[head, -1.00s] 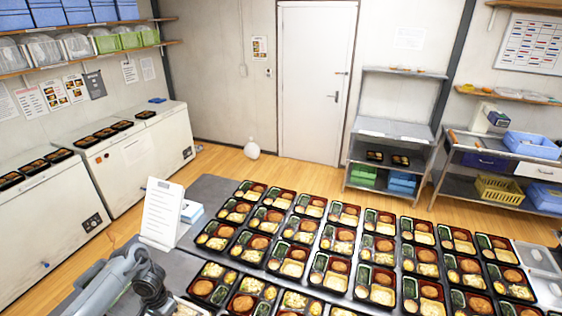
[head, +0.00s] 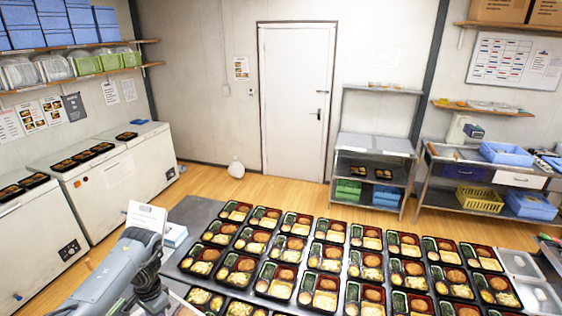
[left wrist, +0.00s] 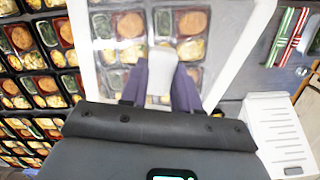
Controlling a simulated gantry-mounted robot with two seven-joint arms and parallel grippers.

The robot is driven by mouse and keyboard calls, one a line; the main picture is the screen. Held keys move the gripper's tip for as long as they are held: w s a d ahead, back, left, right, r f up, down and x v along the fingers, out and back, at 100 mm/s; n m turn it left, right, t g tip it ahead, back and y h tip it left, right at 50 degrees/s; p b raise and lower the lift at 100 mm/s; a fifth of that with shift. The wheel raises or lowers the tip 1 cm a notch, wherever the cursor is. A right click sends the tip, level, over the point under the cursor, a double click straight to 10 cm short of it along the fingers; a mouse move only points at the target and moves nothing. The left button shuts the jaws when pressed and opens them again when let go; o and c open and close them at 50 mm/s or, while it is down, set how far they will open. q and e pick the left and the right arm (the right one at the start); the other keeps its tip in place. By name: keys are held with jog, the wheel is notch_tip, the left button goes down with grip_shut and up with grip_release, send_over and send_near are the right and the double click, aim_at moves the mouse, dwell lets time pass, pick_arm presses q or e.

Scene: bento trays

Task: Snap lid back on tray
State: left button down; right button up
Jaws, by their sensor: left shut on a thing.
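In the left wrist view, my left gripper (left wrist: 163,86) has its two dark fingers closed on a pale tab at the edge of a clear lid (left wrist: 228,45). The lid is see-through with a pale frosted border, and filled bento trays show through it. Whether it touches them I cannot tell. In the head view, rows of open black bento trays (head: 322,284) with rice, greens and patties cover the table. My left arm comes in at the lower left there, with its gripper out of frame. My right gripper is not in view.
A white sign stand (head: 146,214) stands at the table's left end. Pale clear lids or trays (head: 519,263) lie at the right edge. The wrist view shows a white slotted box (left wrist: 277,135) and striped chopstick packs (left wrist: 288,35) beside the lid.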

pick_arm(q)
jog(key=d, duration=0.1)
jog(key=d+r, duration=0.1)
jog(key=d, duration=0.1)
jog(key=d+r, duration=0.1)
jog(key=shift+s+d+r, duration=0.15)
jog(key=shift+s+d, duration=0.05)
jog(key=shift+s, duration=0.15)
jog(key=s+d, duration=0.2)
jog(key=d, duration=0.1)
jog(key=shift+d+r, duration=0.1)
jog(key=shift+r, duration=0.1)
jog(key=s+d+f+n, duration=0.1)
jog(key=s+d+n, duration=0.4)
jog(key=s+d, duration=0.3)
jog(key=shift+s+d+f+h, duration=0.3)
jog(key=shift+s+f, duration=0.1)
jog(key=shift+s, duration=1.55)
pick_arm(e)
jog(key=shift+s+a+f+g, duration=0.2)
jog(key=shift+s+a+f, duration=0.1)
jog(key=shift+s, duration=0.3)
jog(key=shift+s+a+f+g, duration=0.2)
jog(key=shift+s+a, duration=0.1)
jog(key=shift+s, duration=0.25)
